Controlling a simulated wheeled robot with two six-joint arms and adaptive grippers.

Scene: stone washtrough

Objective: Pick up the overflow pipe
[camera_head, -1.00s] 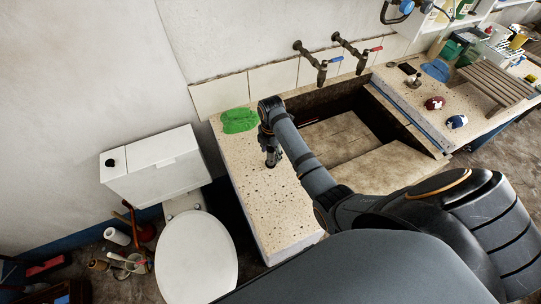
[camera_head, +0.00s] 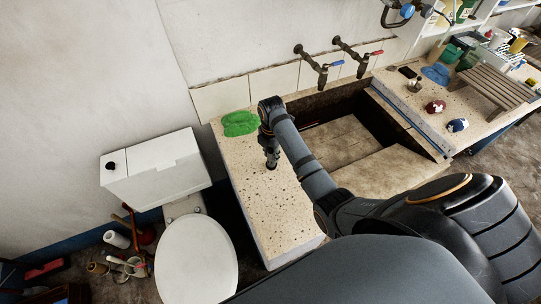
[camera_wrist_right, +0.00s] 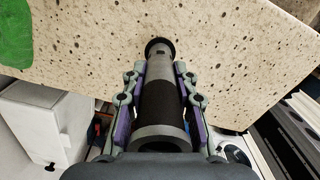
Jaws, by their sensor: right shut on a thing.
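The overflow pipe (camera_wrist_right: 158,100) is a dark grey tube with a wider black end at the far side and an open hollow end towards the camera, seen in the right wrist view. My right gripper (camera_wrist_right: 162,78) is shut on it, one green-and-purple finger along each side. In the head view my right gripper (camera_head: 271,158) is over the speckled stone ledge (camera_head: 275,215), left of the basin. The pipe's black end is at or just above the ledge; I cannot tell whether it touches. My left gripper is not in view.
A green cloth (camera_head: 240,123) lies on the ledge behind the gripper. Two taps (camera_head: 322,70) stick out from the wall over the basin (camera_head: 345,140). A white toilet (camera_head: 197,255) stands to the left. The ledge's front part is clear.

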